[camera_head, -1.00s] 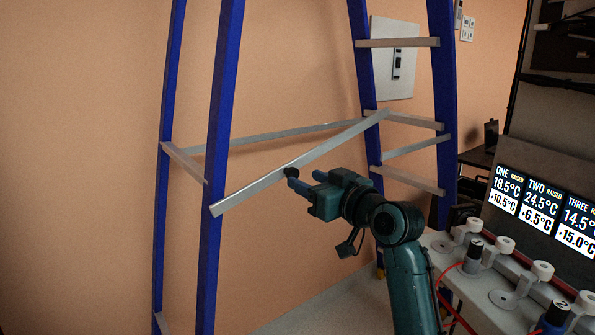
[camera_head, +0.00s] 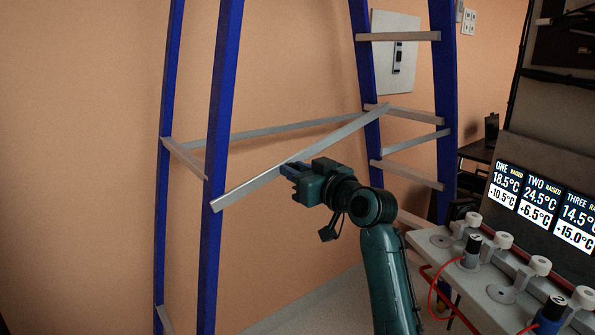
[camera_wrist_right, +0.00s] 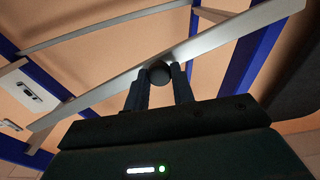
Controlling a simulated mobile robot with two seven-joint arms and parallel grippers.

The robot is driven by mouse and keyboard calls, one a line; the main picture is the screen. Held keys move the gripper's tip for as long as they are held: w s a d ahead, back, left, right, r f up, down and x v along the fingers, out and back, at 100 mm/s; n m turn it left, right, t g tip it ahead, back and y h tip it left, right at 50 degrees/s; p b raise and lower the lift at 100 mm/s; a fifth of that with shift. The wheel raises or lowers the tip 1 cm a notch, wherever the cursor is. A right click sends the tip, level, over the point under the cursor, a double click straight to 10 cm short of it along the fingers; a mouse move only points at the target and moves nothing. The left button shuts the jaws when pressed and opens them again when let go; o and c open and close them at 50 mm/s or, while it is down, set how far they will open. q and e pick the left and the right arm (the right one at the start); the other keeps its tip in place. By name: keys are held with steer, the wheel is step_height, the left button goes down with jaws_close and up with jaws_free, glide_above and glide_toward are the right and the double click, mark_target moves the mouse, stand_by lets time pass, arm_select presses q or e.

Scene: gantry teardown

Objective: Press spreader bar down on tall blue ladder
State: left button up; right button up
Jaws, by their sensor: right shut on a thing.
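The tall blue ladder (camera_head: 216,150) stands open, with blue side rails and grey rungs. The near grey spreader bar (camera_head: 250,184) slants between the left and right rails, its right end higher. A second, thinner grey bar (camera_head: 270,130) runs behind it. My right gripper (camera_head: 287,170) is at the middle of the near bar, its fingertips against the bar's lower edge. In the right wrist view its fingers (camera_wrist_right: 158,88) are shut on a round black knob (camera_wrist_right: 158,72) just under the spreader bar (camera_wrist_right: 205,48). The knob is hidden in the head view. My left gripper is out of view.
A bench (camera_head: 450,270) with white knobs, cylinders and red cables stands at the right, close to my right arm. A temperature display (camera_head: 543,208) stands behind it. A grey wall panel (camera_head: 396,60) is behind the ladder. Floor left of my arm is clear.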

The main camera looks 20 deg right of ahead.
jaws_close()
steer(key=shift+w+d+f+m, duration=0.1)
steer(key=shift+d+f+m, duration=0.05)
steer(key=shift+f+m, duration=0.85)
steer(key=shift+d+f+m, duration=0.1)
steer(key=shift+f+m, duration=0.5)
steer(key=shift+f, duration=0.65)
steer(key=o, duration=0.6)
jaws_free()
steer(key=b+v, duration=0.2)
steer(key=v, duration=1.1)
